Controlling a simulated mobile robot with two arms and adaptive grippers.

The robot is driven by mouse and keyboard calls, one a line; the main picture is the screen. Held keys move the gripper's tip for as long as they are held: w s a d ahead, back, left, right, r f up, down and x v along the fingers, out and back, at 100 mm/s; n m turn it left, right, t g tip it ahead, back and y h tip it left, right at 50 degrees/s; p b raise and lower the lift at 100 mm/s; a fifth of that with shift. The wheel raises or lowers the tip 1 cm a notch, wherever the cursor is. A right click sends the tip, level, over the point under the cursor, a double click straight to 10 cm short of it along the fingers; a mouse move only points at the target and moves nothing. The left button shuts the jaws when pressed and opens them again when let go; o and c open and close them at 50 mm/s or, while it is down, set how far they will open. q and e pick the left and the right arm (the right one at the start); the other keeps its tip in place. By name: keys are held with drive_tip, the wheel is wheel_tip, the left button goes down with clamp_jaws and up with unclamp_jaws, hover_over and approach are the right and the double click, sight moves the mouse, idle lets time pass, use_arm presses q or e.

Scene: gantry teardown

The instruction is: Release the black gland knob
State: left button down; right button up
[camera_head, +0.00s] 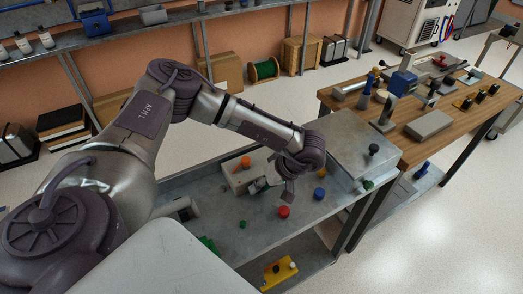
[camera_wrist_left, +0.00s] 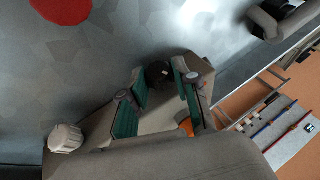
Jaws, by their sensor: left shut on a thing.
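The black gland knob (camera_wrist_left: 158,74) shows in the left wrist view between the tips of my left gripper (camera_wrist_left: 160,86), near the far end of a grey-beige block (camera_wrist_left: 160,116). The green-padded fingers are shut on the knob from both sides. In the head view my left gripper (camera_head: 272,184) is low over the block (camera_head: 238,180) on the metal bench (camera_head: 210,205). There, the gripper hides the black knob. My right gripper is not in view.
Red (camera_head: 284,211), blue (camera_head: 320,194) and green (camera_head: 242,224) knobs stand on the bench near the gripper. A grey cabinet (camera_head: 345,138) with another black knob (camera_head: 374,149) stands to the right. A wooden table (camera_head: 455,135) with tools is beyond it.

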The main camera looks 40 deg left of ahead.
use_arm(q)
drive_tip(key=shift+s+a+t+h, duration=0.15)
drive_tip(key=shift+t+h, duration=0.15)
drive_tip(key=shift+t, duration=0.4)
drive_tip(key=shift+s+f+n+t+h+b, duration=0.1)
drive_tip(key=shift+n+t+h+b, duration=0.2)
drive_tip(key=shift+t+b, duration=0.3)
drive_tip(key=t+h+b, duration=0.1)
drive_tip(key=t+b, duration=0.1)
drive_tip(key=b, duration=0.1)
drive_tip(key=shift+s+n, duration=0.1)
drive_tip(key=shift+n, duration=0.2)
drive_tip(key=shift+a+t+b, duration=0.1)
drive_tip(key=shift+t+b, duration=0.6)
drive_tip(key=shift+b, duration=0.15)
drive_tip(key=shift+r, duration=0.2)
drive_tip(key=c, duration=0.9)
unclamp_jaws()
drive_tip(key=shift+s, duration=0.1)
drive_tip(key=shift+o, duration=0.2)
drive_tip(key=shift+r, duration=0.1)
